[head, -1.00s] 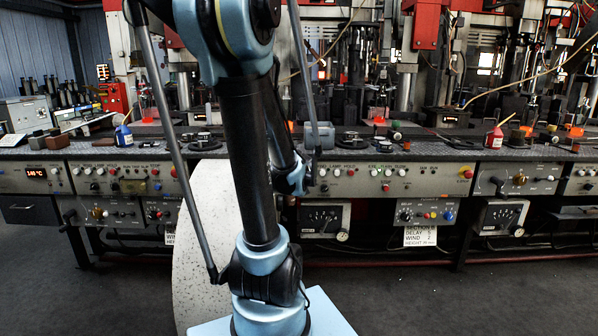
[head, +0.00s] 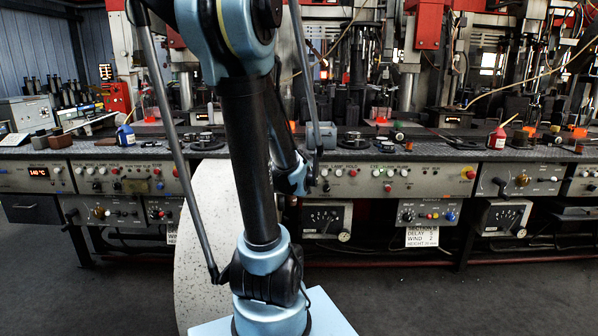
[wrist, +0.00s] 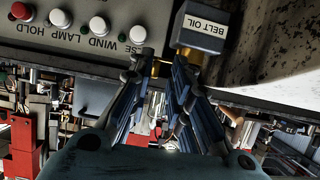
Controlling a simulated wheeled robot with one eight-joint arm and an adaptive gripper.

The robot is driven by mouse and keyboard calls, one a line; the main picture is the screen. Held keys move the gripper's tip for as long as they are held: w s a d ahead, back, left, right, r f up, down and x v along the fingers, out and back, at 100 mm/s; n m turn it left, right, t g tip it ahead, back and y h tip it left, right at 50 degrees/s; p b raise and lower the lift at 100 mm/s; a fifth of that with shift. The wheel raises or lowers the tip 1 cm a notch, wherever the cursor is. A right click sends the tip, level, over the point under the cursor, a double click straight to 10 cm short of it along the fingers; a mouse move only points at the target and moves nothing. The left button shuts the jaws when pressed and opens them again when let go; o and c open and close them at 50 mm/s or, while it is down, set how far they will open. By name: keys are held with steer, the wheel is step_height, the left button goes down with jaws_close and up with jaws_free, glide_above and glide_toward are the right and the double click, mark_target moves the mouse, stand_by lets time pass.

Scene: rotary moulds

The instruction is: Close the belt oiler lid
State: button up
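The belt oiler (wrist: 204,30) is a grey box with a white "BELT OIL" label, upside down at the top of the wrist view. Brass shows just below it. A grey box on the bench edge in the head view (head: 321,135) looks like the same oiler. I cannot tell how its lid stands. My gripper (wrist: 164,66) has its two dark ribbed fingers apart, with the oiler close beyond the right fingertip. I cannot tell whether they touch. A small brass piece shows in the gap, and nothing is visibly held. In the head view my arm hides most of the gripper.
A control panel (wrist: 78,24) with red and white buttons lies left of the oiler in the wrist view. The bench (head: 430,150) carries a blue bottle (head: 125,137), a red bottle (head: 496,138) and dark round parts. The floor (head: 450,300) in front is clear.

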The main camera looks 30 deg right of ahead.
steer(key=shift+s, duration=0.1)
steer(key=v, duration=1.1)
steer(key=shift+a+r, duration=0.2)
stand_by(0.5)
steer(key=shift+s, duration=0.1)
steer(key=shift+o, duration=0.3)
steer(key=shift+o, duration=1)
steer(key=w+d+r+n+g+y, duration=0.3)
steer(key=w+r+g, duration=0.3)
steer(key=r, duration=0.1)
steer(key=w+d+r+n+g+y, duration=0.3)
steer(key=w+r+g, duration=0.3)
steer(key=r, duration=0.1)
step_height(320, 180, down, 17)
steer(key=shift+s+d+f, duration=0.1)
steer(key=shift+s+d, duration=0.05)
